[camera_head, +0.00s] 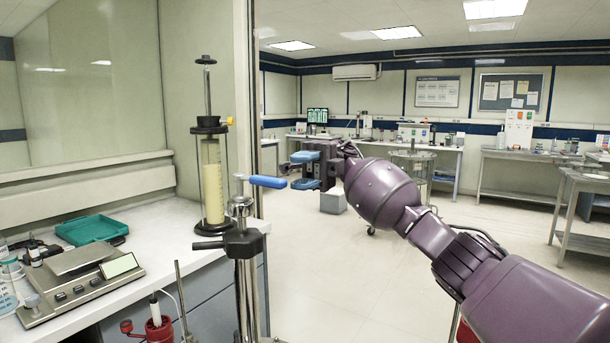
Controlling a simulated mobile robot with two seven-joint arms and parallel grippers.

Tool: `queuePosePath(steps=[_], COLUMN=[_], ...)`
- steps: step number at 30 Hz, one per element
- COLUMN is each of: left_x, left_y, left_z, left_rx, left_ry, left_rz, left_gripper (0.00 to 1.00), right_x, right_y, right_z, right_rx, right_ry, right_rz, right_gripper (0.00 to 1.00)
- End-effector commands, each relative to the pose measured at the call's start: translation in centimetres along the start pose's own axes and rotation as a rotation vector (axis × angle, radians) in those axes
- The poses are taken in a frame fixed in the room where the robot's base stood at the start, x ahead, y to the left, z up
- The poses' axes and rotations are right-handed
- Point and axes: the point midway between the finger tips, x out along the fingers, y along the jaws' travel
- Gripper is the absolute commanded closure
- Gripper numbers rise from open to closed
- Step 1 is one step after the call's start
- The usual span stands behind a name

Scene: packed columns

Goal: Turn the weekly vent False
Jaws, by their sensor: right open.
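A valve with a blue lever handle (268,181) sits on top of a metal post (240,208) in the middle of the head view. It may be the vent; I see no label on it. The lever points right, roughly level. My right gripper (298,171) is open, with its blue fingers apart one above the other. It is just right of the lever's tip, and nothing shows between the fingers. I cannot tell whether a finger touches the lever. My left gripper is not in view.
A glass column with yellow packing (212,185) stands behind the post, on the left bench. A balance (80,275) and a green tray (92,229) are on that bench. The floor (330,270) right of the post is open.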

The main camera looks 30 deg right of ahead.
Motion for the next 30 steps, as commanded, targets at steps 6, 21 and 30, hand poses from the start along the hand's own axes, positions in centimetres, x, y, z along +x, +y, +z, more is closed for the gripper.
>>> queuePosePath(steps=[6, 21, 30], left_x=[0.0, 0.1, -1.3], left_y=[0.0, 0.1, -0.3], left_z=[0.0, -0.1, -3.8], left_rx=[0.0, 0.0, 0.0], left_ry=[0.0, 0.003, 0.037], left_rz=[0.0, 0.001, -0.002], left_gripper=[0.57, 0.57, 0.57], right_x=[-1.3, -1.4, -0.7], right_y=[0.0, 0.0, 5.6], right_z=[0.0, 0.0, -1.2], right_rx=[0.0, 0.0, -0.036], right_ry=[-0.001, 0.0, 0.0], right_rz=[0.0, 0.0, -0.021], right_gripper=[0.6, 0.6, 0.6])
